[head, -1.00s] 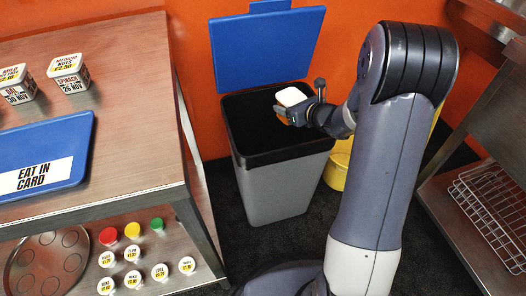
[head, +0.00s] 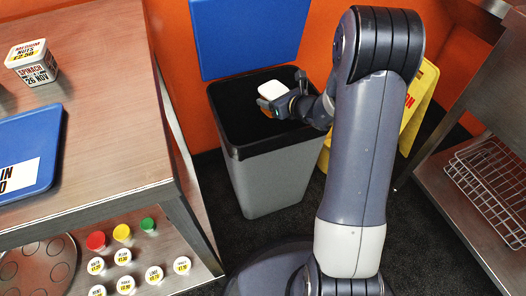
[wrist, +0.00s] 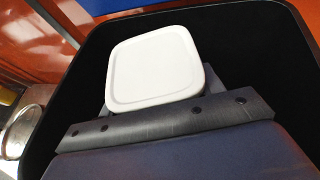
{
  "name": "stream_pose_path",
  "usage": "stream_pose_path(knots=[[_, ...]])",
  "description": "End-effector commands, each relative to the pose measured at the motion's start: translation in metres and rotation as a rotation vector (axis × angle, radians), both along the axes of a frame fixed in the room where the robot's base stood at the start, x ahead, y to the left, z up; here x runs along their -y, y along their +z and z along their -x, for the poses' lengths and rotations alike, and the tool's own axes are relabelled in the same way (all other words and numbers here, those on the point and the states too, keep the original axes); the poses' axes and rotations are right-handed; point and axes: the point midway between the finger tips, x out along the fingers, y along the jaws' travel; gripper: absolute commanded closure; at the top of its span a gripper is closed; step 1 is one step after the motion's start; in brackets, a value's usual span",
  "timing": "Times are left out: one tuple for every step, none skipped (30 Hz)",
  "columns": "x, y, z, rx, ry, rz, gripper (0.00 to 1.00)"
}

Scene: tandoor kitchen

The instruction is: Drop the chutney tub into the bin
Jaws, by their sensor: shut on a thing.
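The chutney tub (head: 272,90) has a white lid and an orange-brown side. My gripper (head: 276,103) is shut on it and holds it over the open mouth of the bin. The bin (head: 268,180) is grey with a black rim, and its blue lid (head: 245,35) stands open against the orange wall. In the wrist view the tub's white lid (wrist: 155,62) fills the middle, and the dark bin interior (wrist: 245,50) lies around it. The fingertips are mostly hidden there.
A steel counter (head: 110,120) stands at the left with a blue tray (head: 30,130) and a labelled tub (head: 33,62). A yellow floor sign (head: 418,105) stands behind my arm. A steel shelf with a wire rack (head: 485,175) is at the right.

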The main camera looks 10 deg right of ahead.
Motion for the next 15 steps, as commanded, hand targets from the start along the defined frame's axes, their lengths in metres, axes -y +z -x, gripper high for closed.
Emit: stream_pose_path(knots=[[0.0000,0.0002,-0.0004,0.002,0.000,0.000,0.70],[0.0000,0.0005,-0.0004,0.002,0.000,0.000,0.70],[0.0000,0.0008,-0.0004,0.002,0.000,0.000,0.70],[0.0000,0.0010,-0.0004,0.002,0.000,0.000,0.70],[0.0000,0.0011,-0.0004,0.002,0.000,0.000,0.70],[0.0000,0.0011,-0.0004,0.002,0.000,0.000,0.70],[0.0000,0.0011,-0.0004,0.002,0.000,0.000,0.36],[0.0000,0.0011,-0.0004,0.002,0.000,0.000,0.33],[0.0000,0.0011,-0.0004,0.002,0.000,0.000,0.30],[0.0000,0.0011,-0.0004,0.002,0.000,0.000,0.28],[0.0000,0.0011,-0.0004,0.002,0.000,0.000,0.25],[0.0000,0.0011,-0.0004,0.002,0.000,0.000,0.22],[0.0000,0.0011,-0.0004,0.002,0.000,0.000,0.20],[0.0000,0.0010,-0.0004,0.002,0.000,0.000,0.17],[0.0001,0.0009,-0.0003,0.002,0.000,0.000,0.14]])
